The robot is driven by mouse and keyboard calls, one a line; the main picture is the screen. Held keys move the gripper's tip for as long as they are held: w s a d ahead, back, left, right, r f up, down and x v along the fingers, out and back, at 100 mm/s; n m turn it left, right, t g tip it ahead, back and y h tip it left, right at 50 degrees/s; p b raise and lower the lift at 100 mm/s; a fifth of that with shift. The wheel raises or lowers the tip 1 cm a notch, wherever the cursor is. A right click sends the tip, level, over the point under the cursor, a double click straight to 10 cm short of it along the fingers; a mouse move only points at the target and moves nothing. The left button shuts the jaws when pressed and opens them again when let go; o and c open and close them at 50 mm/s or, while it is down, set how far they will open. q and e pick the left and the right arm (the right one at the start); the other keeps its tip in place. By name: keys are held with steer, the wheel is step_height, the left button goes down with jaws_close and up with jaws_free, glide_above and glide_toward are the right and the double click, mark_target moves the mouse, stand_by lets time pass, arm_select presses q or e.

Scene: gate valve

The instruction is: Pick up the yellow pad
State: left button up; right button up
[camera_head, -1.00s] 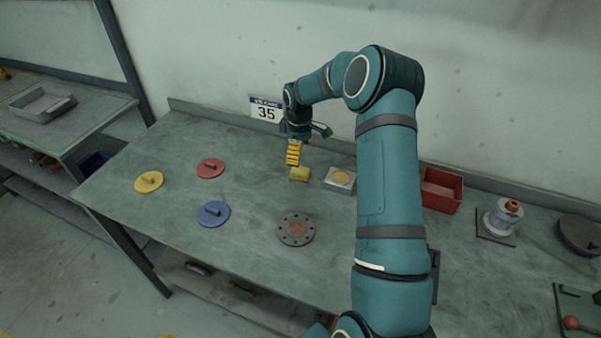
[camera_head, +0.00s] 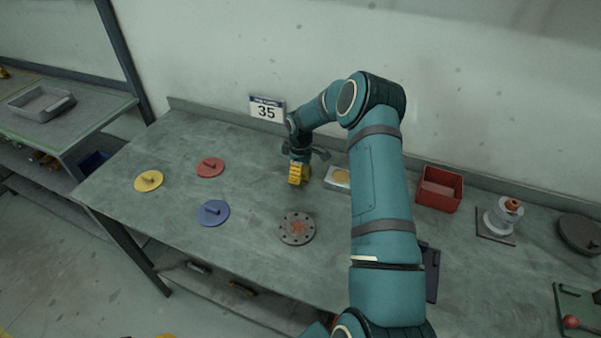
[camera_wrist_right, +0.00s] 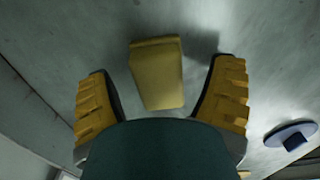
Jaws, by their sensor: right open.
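The yellow pad (camera_wrist_right: 157,75) is a small yellow block lying on the grey-green workbench (camera_head: 255,240). In the right wrist view it sits between the two yellow ribbed fingers of my right gripper (camera_wrist_right: 163,85), with a gap on each side. In the head view my right gripper (camera_head: 299,173) points down at the bench and mostly hides the pad. It is open and holds nothing. My left gripper is not in view.
A grey block with a yellow round top (camera_head: 338,178) stands just right of the gripper. A dark bolted flange (camera_head: 296,229) lies in front. Yellow (camera_head: 149,181), red (camera_head: 210,168) and blue (camera_head: 213,213) discs lie left. A red bin (camera_head: 439,190) stands right.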

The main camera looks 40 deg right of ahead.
steer(key=shift+c, duration=0.3)
steer(key=c, duration=1.2)
step_height(320, 180, up, 10)
steer(key=shift+r, duration=0.1)
steer(key=shift+a, duration=0.1)
